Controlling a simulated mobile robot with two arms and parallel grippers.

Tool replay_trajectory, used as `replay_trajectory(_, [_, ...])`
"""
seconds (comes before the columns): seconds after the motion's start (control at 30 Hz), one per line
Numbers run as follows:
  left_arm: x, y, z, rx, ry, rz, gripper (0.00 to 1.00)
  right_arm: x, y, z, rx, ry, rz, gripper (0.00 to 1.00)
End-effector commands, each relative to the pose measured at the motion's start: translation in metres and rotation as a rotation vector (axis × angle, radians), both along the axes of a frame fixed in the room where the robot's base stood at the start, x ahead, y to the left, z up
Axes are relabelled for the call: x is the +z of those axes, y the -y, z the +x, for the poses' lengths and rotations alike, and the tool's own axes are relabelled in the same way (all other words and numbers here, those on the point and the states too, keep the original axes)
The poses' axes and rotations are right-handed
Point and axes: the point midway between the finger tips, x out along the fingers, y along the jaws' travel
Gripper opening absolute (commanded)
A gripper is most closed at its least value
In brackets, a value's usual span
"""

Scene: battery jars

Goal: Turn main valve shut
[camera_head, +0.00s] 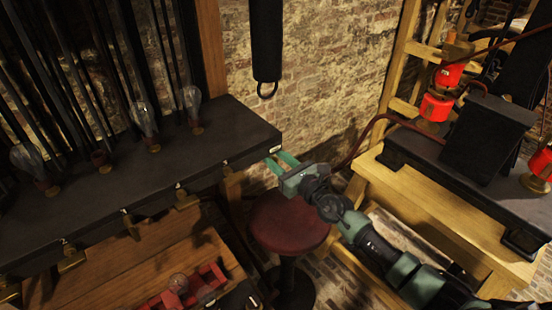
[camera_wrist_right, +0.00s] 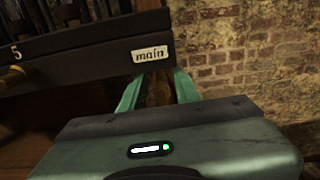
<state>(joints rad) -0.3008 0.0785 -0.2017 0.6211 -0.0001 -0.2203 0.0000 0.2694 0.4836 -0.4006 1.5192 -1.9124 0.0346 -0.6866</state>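In the right wrist view, a pale label reading "main" (camera_wrist_right: 149,54) is fixed to the right end of the dark bench edge. Below it a brass valve part (camera_wrist_right: 159,90) shows between the two green fingers of my right gripper (camera_wrist_right: 159,82). The fingers stand apart on either side of the brass; firm contact cannot be seen. In the head view my right gripper (camera_head: 279,162) is at the bench's right corner, just under the label (camera_head: 275,149); the main valve is hidden there. The handle's exact angle cannot be told. My left gripper is not in view.
The dark bench (camera_head: 190,145) carries several glass bulbs (camera_head: 191,100), with more brass valves (camera_head: 185,198) along its front edge. A red stool (camera_head: 290,222) stands beneath my right arm. A wooden stand (camera_head: 440,205) with red-and-brass apparatus (camera_head: 436,105) is at right. A brick wall is behind.

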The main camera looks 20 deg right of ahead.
Motion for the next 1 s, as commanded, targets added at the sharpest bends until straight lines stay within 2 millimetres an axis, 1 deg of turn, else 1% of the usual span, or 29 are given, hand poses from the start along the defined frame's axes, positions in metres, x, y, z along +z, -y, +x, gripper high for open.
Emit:
replay_trajectory(0.07, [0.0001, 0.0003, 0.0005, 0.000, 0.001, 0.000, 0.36, 0.0001, 0.0000, -0.0001, 0.000, 0.000, 0.000, 0.32])
replay_trajectory(0.1, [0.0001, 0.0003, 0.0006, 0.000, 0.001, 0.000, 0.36, 0.0002, 0.0000, -0.0001, 0.000, 0.000, 0.000, 0.29])
replay_trajectory(0.17, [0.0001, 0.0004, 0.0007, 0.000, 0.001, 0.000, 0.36, 0.0002, 0.0001, -0.0002, 0.000, 0.000, 0.001, 0.12])
replay_trajectory(0.2, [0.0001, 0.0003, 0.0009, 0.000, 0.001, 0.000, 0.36, 0.0002, 0.0001, -0.0002, 0.000, 0.000, 0.001, 0.01])
replay_trajectory(0.23, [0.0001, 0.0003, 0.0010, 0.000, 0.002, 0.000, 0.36, 0.0002, 0.0002, -0.0002, 0.000, 0.001, 0.001, 0.00])
replay_trajectory(0.47, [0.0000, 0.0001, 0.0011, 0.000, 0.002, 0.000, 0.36, 0.0003, 0.0003, -0.0002, 0.000, -0.001, 0.005, 0.00])
replay_trajectory(0.67, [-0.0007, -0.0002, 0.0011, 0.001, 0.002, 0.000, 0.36, 0.0001, 0.0015, 0.0001, 0.000, -0.017, 0.049, 0.00])
replay_trajectory(0.87, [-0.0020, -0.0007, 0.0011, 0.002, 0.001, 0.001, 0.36, -0.0004, 0.0046, 0.0013, -0.001, -0.057, 0.160, 0.00])
replay_trajectory(1.0, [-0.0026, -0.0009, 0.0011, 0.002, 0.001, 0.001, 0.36, -0.0010, 0.0074, 0.0023, -0.002, -0.099, 0.276, 0.00])
